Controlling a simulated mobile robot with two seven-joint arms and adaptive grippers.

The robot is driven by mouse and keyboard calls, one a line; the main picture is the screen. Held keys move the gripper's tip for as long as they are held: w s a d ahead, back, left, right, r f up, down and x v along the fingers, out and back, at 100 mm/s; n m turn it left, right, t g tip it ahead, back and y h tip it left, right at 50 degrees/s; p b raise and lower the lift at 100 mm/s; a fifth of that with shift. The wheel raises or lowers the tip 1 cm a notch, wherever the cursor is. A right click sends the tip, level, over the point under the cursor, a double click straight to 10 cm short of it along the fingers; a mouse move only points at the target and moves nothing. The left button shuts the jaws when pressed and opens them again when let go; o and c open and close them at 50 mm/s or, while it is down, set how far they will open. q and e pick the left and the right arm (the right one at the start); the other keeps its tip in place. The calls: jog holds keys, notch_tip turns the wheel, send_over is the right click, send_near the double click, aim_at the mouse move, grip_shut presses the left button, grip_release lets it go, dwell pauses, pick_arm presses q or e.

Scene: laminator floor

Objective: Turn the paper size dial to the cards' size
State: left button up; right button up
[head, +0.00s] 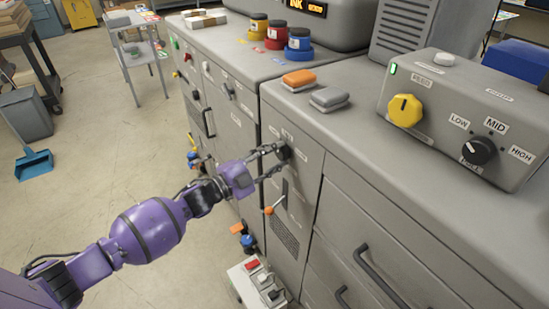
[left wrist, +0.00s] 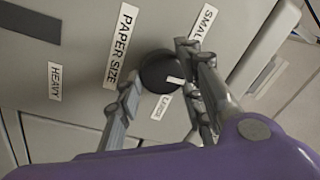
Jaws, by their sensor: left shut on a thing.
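The paper size dial is a round black knob (left wrist: 158,66) on the grey machine's front panel, beside the PAPER SIZE label (left wrist: 123,45). A white mark on it faces right, toward a finger. A partly cut SMALL label (left wrist: 205,22) is at the upper right, and a partly hidden label (left wrist: 161,106), perhaps LARGE, is below. In the head view the dial (head: 284,151) is partly covered by my left gripper (head: 273,160). That gripper is shut on the dial, one finger on each side. My right gripper is not in view.
A lever with an orange knob (head: 268,210) sits just below the dial. A control box with a yellow knob (head: 405,110) and a LOW-MID-HIGH knob (head: 478,151) stands on the worktop. A small low unit (head: 258,281) is on the floor. Open floor (head: 110,150) lies left.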

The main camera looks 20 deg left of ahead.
pick_arm(q)
jog(key=shift+s+d+f+m, duration=0.15)
jog(key=shift+f+m, duration=0.25)
jog(key=shift+m, duration=0.2)
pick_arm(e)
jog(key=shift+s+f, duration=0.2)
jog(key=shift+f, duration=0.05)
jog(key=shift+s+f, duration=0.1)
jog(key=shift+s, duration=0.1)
pick_arm(q)
jog(key=o, duration=0.9)
jog(key=shift+o, duration=1)
jog(key=shift+r, duration=0.15)
jog(key=v, duration=1.2)
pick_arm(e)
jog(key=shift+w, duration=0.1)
